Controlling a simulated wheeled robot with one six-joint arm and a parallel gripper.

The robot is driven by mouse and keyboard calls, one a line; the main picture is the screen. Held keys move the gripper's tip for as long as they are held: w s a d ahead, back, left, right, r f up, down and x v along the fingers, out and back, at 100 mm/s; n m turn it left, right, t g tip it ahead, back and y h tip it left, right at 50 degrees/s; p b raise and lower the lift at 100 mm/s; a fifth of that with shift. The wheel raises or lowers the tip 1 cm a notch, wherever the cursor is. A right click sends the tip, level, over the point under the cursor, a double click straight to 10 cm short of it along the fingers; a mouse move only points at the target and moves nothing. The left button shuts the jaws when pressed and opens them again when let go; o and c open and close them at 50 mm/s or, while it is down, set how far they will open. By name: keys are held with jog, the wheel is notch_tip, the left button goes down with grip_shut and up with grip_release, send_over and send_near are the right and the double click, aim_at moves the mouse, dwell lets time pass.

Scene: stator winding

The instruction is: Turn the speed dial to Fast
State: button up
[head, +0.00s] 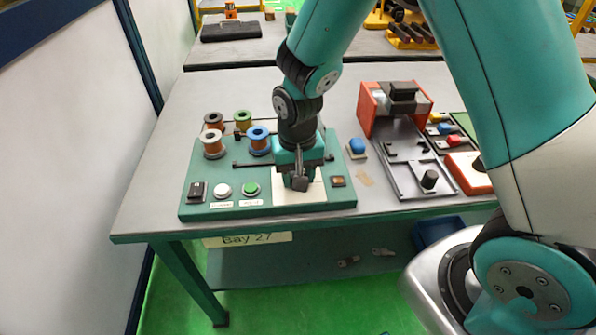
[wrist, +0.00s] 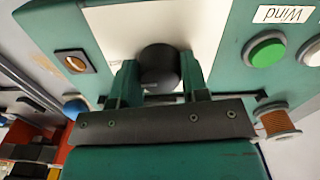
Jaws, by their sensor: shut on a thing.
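The speed dial shows in the wrist view as a round black knob (wrist: 159,66) on a white plate (wrist: 203,28). My gripper (wrist: 158,82) has one green finger on each side of the knob and is shut on it. In the head view my gripper (head: 298,182) points down at the white plate (head: 290,196) on the front of the green winding panel (head: 228,209). The arm and fingers hide most of the dial there. No Fast mark or dial pointer can be read in either view.
A green button (head: 250,189) and a white button (head: 222,190) sit left of the plate, with a black switch (head: 197,191) beyond. An amber rocker switch (head: 338,181) is close on the right. Wire spools, including a blue one (head: 258,139), stand behind on the left.

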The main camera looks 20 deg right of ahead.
jog(key=shift+m, duration=0.6)
jog(key=o, duration=0.9)
jog(key=shift+r, duration=0.1)
notch_tip(320, 180, up, 17)
jog(key=shift+r, duration=0.15)
